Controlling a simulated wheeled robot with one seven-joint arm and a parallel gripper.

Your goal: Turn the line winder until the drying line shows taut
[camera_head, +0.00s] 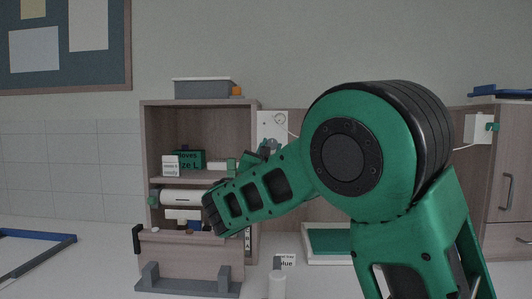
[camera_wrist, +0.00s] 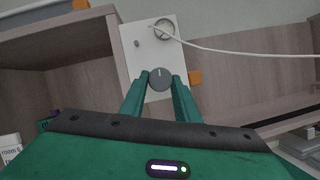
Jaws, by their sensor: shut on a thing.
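The line winder is a white wall plate (camera_wrist: 130,58) with a round grey knob (camera_wrist: 160,79) low on it. The knob has a pale mark near its top. My gripper (camera_wrist: 160,76) has its two green fingers shut on the knob's sides. Above the knob is a round ring-like part (camera_wrist: 165,29), and a white drying line (camera_wrist: 235,51) runs from there to the right with a slight curve.
A wooden shelf unit (camera_head: 150,150) with boxes stands left of the plate. A grey bin (camera_head: 200,88) sits on top. A wooden cabinet (camera_head: 512,165) stands at right, with a white bracket (camera_head: 479,129) beside it. A green-based tray (camera_head: 328,241) lies on the counter.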

